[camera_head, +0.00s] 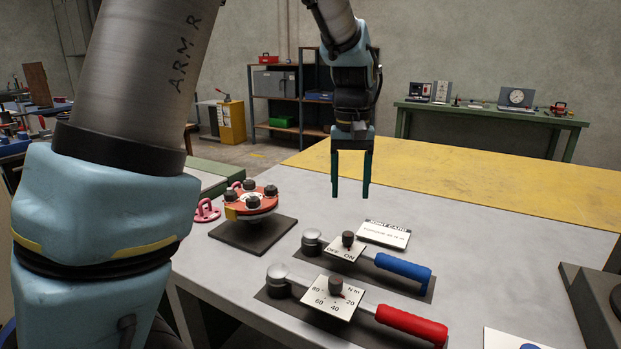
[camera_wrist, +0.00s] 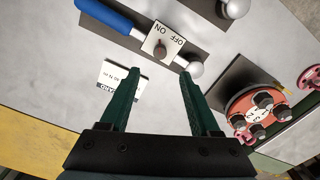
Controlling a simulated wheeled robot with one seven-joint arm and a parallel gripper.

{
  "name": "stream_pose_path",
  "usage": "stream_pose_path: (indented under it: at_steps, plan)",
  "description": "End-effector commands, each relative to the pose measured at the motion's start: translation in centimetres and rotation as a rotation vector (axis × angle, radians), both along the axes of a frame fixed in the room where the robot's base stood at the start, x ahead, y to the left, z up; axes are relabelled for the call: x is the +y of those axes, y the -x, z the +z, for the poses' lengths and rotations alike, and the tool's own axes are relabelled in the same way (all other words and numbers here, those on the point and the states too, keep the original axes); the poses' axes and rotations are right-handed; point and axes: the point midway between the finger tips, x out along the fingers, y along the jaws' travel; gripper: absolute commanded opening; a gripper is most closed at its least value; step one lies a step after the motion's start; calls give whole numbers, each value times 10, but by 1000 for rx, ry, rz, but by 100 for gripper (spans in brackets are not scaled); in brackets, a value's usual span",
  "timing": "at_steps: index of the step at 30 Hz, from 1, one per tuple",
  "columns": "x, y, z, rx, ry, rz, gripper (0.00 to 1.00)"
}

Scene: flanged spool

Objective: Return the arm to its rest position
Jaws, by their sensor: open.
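My gripper (camera_head: 351,190) hangs above the grey table with its two green fingers pointing down, open and empty. In the wrist view its fingers (camera_wrist: 160,85) are spread apart with only the table top between them. A red flanged spool (camera_head: 253,202) with dark bolt heads sits on a dark plate to the left; it also shows in the wrist view (camera_wrist: 262,108). A blue-handled wrench (camera_head: 403,268) with an OFF/ON dial and a red-handled wrench (camera_head: 410,325) with a numbered dial lie in front. The gripper touches none of these.
A white joint card (camera_head: 384,234) lies behind the blue-handled wrench. Pink shackle-like pieces (camera_head: 206,210) lie left of the spool. A dark block (camera_head: 598,300) stands at the right edge. The yellow strip (camera_head: 450,178) at the table's back is clear.

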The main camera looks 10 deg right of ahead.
Motion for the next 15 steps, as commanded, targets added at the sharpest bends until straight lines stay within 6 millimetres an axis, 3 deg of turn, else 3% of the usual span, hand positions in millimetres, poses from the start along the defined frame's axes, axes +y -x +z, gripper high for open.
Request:
stream_pose_path:
  at_steps: [5,8,11,15]
  plan:
    - [21,-7,-5,-4,5,23,63]
    - [60,-16,-14,-12,13,61,63]
    - [113,-21,-26,-30,23,108,63]
    - [184,-14,-44,-61,31,166,63]
